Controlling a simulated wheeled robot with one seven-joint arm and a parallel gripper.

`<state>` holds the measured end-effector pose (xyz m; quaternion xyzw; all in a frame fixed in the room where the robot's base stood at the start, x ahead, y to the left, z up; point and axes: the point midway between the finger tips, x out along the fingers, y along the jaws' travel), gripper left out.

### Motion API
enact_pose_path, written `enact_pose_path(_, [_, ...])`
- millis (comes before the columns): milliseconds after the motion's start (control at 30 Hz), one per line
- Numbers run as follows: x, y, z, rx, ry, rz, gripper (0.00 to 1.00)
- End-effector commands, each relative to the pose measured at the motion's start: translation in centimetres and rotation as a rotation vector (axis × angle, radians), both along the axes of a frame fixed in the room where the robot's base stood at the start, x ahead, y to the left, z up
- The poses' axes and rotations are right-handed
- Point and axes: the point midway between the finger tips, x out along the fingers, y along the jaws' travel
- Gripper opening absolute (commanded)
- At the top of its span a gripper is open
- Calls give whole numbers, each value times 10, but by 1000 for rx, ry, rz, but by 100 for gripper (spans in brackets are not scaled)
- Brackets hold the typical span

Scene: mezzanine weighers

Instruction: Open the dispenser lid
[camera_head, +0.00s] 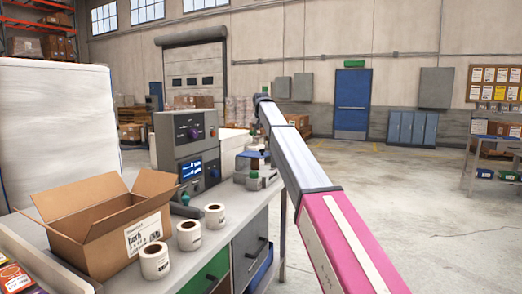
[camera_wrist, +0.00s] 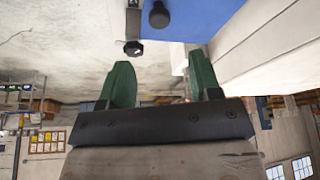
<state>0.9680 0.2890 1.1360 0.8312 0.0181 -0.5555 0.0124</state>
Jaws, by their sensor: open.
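My gripper (camera_wrist: 160,68) shows in the wrist view with its two green fingers apart and nothing between them. Beyond the fingertips, at the top of that view, is a blue surface (camera_wrist: 205,18) with a dark round knob (camera_wrist: 158,15) on or in front of it; I cannot tell whether this is the dispenser lid. The knob is apart from the fingers. In the head view my arm reaches over the bench to a small grey device (camera_head: 256,178) beside the grey control box (camera_head: 187,142). The gripper's fingers are too small there to place exactly.
An open cardboard box (camera_head: 105,235) and label rolls (camera_head: 188,235) stand on the bench (camera_head: 215,236) at the left. A dark hexagonal-ended part (camera_wrist: 133,47) hangs near the left finger in the wrist view. The floor (camera_head: 400,215) right of my arm is clear.

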Motion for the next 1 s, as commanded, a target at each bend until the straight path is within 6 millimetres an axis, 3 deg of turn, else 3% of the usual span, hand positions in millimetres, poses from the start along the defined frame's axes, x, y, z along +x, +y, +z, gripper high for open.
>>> enact_pose_path(500, [32,1,-77,1,0,0,58])
enact_pose_path(700, [37,1,-91,1,0,0,58])
enact_pose_path(1000, [37,1,-92,1,0,0,58])
